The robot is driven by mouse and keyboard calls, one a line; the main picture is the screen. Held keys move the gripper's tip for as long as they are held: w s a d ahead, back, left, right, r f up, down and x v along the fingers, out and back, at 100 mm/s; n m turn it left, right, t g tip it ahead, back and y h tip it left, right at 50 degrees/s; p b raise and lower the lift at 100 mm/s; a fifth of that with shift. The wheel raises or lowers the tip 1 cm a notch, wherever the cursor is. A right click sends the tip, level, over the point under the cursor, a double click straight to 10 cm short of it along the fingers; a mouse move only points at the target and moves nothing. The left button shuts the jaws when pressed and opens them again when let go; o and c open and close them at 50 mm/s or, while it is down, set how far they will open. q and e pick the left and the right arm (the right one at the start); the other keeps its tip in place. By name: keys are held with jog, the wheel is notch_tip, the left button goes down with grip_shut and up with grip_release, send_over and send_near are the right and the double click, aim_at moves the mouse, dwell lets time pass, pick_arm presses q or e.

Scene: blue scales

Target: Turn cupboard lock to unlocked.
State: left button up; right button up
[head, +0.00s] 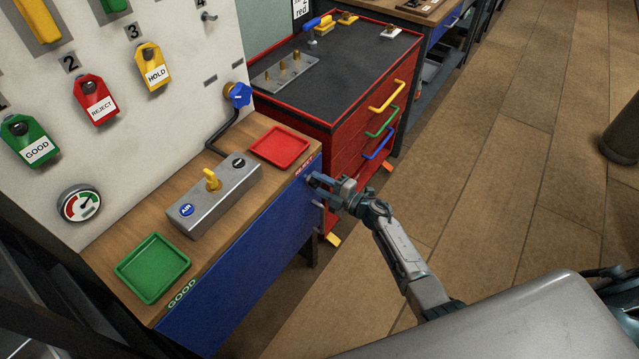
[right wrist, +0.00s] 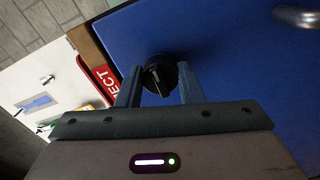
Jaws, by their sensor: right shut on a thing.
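The cupboard is the blue front (head: 245,270) under the wooden workbench. Its lock is a round black knob (right wrist: 160,74) with a pale pointer line, seen in the right wrist view on the blue panel (right wrist: 225,45). My right gripper (right wrist: 157,85) has one finger on each side of the knob and is shut on it. In the head view my right gripper (head: 316,181) is at the upper right corner of the blue front and hides the lock. My left gripper is in neither view.
A metal handle (right wrist: 297,17) sits on the blue panel. On the bench are a red tray (head: 279,147), a green tray (head: 153,267) and a grey switch box (head: 215,195). A red drawer cabinet (head: 365,125) stands close beside the gripper.

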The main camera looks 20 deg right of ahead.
jog(key=o, duration=1)
jog(key=shift+c, duration=0.2)
jog(key=b+v, duration=0.2)
jog(key=v, duration=0.9)
jog(key=shift+f, duration=0.15)
